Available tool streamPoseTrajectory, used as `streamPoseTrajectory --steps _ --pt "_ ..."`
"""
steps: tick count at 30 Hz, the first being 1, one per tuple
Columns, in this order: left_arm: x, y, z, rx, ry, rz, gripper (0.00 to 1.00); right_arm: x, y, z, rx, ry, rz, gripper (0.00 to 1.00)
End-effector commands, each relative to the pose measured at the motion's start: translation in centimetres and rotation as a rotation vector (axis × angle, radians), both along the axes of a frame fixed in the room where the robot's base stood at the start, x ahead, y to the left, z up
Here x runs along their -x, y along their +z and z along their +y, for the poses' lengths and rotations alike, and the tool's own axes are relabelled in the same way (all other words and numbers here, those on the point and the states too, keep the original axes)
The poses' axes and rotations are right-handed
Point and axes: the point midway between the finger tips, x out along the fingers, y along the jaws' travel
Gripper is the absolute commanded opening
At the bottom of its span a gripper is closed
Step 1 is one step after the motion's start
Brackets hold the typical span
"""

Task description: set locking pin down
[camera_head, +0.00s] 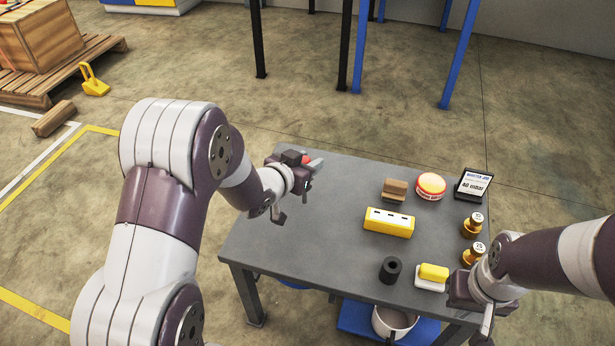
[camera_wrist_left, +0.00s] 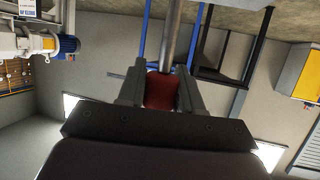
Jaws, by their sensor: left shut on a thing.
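The locking pin appears as a red grip with a grey metal rod. My left gripper (camera_head: 304,165) is shut on the pin (camera_head: 315,164) above the far left part of the grey table (camera_head: 330,190). In the left wrist view the fingers (camera_wrist_left: 160,90) clasp the red grip (camera_wrist_left: 161,91) from both sides, and the rod runs out beyond them. My right gripper (camera_head: 474,302) is low at the table's right front, beside a yellow block on a white base (camera_head: 433,273); its fingers are too unclear to judge.
On the table are a yellow block with slots (camera_head: 388,223), a brown block (camera_head: 395,189), a red-yellow round thing (camera_head: 431,184), a small sign (camera_head: 473,184), brass weights (camera_head: 472,226) and a black cylinder (camera_head: 390,270). The table's left half is clear.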

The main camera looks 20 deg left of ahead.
Motion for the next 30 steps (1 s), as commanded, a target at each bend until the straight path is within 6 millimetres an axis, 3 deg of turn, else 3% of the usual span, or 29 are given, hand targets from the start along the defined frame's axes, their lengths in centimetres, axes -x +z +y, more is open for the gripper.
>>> streamPoseTrajectory --steps 1,4,14,15,17,27,30 --pt "0.0 -1.8 0.0 0.001 0.001 0.002 0.04 0.0 -1.3 0.0 0.0 0.0 0.0 0.0" --pt "0.0 -3.3 0.0 0.001 0.0 0.0 0.04 0.0 -2.4 0.0 0.0 0.0 0.001 0.0" --pt "0.0 -3.3 -0.1 0.0 0.0 0.0 0.04 0.0 -2.2 0.0 0.0 0.0 0.0 0.0" --pt "0.0 -3.4 -0.1 0.0 0.0 0.0 0.38 0.0 -2.2 0.0 0.0 0.0 0.0 0.0" --pt "0.0 -3.3 -0.1 0.0 0.0 0.0 0.58 0.0 -2.1 0.0 0.0 0.0 0.0 0.0" --pt "0.0 -2.8 -0.1 0.0 0.001 -0.001 0.6 0.0 -1.8 0.0 0.0 0.0 0.0 0.0" --pt "1.0 -2.1 0.3 0.0 0.002 -0.001 0.6 0.0 -1.1 0.0 0.0 0.0 0.001 0.0"
